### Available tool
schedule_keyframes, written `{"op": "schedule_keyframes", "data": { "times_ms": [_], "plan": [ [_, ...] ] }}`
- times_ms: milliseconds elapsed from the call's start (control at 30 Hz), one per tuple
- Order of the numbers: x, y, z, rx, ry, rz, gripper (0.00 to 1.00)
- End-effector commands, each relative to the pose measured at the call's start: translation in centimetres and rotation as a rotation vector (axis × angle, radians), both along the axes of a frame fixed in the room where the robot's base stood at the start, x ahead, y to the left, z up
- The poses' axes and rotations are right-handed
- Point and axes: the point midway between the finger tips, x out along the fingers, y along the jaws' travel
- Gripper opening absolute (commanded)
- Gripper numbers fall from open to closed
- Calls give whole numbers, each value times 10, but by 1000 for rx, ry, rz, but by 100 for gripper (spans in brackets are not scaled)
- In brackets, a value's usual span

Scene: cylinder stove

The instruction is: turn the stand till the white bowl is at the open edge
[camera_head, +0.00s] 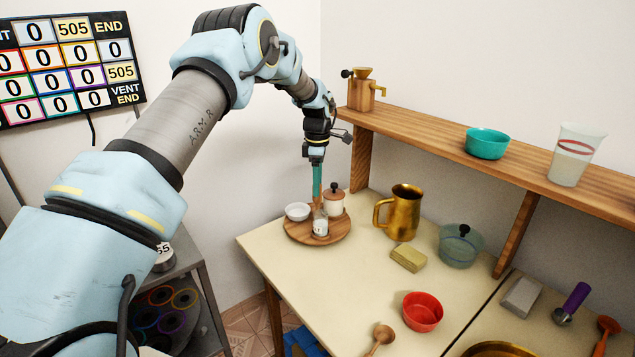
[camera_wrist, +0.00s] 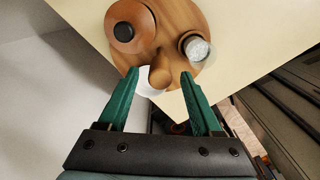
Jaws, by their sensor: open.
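The stand (camera_head: 301,232) is a round wooden turntable near the table's left corner. The white bowl (camera_head: 298,211) is on its left side. A white jar with a brown lid (camera_head: 334,201) is at its back right, and a small shaker (camera_head: 320,224) is at its front. My gripper (camera_head: 317,190) points down over the stand. In the wrist view its open green fingers (camera_wrist: 160,73) straddle the stand's upright wooden post (camera_wrist: 161,76), with gaps visible on both sides. The bowl (camera_wrist: 150,88) is mostly hidden there behind the post and left finger.
A brass mug (camera_head: 405,215), a yellow sponge (camera_head: 408,257), a lidded glass bowl (camera_head: 460,247) and a red bowl (camera_head: 422,312) stand right of the stand. A wooden shelf (camera_head: 430,135) runs along the wall. The table's left edge is bare.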

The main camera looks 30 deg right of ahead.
Motion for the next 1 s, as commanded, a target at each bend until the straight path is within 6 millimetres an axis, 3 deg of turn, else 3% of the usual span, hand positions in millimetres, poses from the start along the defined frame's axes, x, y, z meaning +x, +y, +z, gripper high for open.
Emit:
{"op": "schedule_keyframes", "data": {
  "times_ms": [167, 433, 1000],
  "plan": [
    [0, 0, -11, 0, 0, 1, 66],
    [0, 0, -13, -1, -1, 0, 66],
    [0, 0, -12, 0, 0, 0, 3]
  ]
}}
